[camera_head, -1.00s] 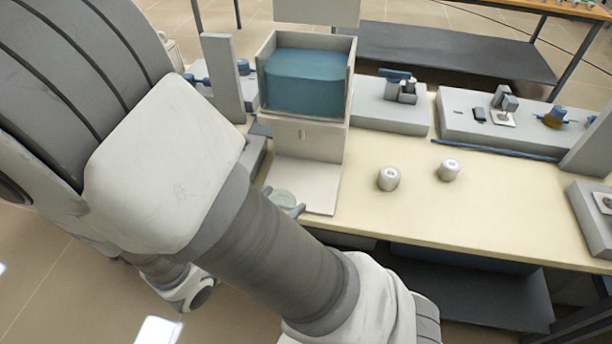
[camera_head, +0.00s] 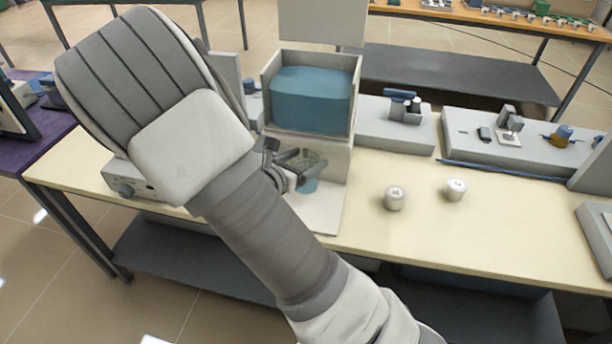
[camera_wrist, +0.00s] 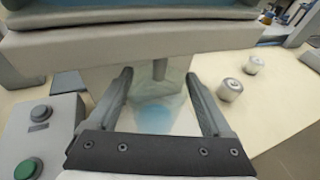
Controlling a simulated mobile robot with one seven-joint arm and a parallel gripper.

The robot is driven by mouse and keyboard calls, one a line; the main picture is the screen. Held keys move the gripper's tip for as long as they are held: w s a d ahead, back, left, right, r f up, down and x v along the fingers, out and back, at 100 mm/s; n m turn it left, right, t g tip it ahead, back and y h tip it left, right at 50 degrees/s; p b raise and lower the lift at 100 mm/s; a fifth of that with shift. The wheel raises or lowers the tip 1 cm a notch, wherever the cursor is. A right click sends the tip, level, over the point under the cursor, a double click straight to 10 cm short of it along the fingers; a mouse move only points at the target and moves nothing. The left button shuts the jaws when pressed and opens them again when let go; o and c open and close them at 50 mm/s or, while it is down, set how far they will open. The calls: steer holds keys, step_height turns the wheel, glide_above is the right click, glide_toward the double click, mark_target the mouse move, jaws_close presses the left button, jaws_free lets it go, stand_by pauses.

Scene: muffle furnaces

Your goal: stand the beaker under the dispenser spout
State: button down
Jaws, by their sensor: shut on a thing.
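The dispenser (camera_head: 345,95) is a pale housing with a tank of blue-green liquid above a flat base plate (camera_head: 322,212). My gripper (camera_head: 300,160) is in front of its lower part, beneath the tank. It is shut on the clear beaker (camera_head: 309,186), which looks upright with a bluish patch at its bottom. In the wrist view, the transparent beaker (camera_wrist: 150,92) is between both fingers. A grey spout (camera_wrist: 160,68) hangs down close by, near the beaker's mouth. I cannot tell whether the beaker touches the base plate.
A control box with a green button (camera_wrist: 27,168) and a grey one is left of the gripper in the wrist view. The bench front between the pots and the right end is clear.

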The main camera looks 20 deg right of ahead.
steer(key=shift+w+d+f+b, duration=0.1)
steer(key=shift+f+b, duration=0.2)
steer(key=shift+f, duration=1)
steer(key=shift+w+f+b, duration=0.1)
steer(key=shift+f+b, duration=0.15)
steer(key=shift+f, duration=1.05)
steer(key=shift+f, duration=0.1)
jaws_free()
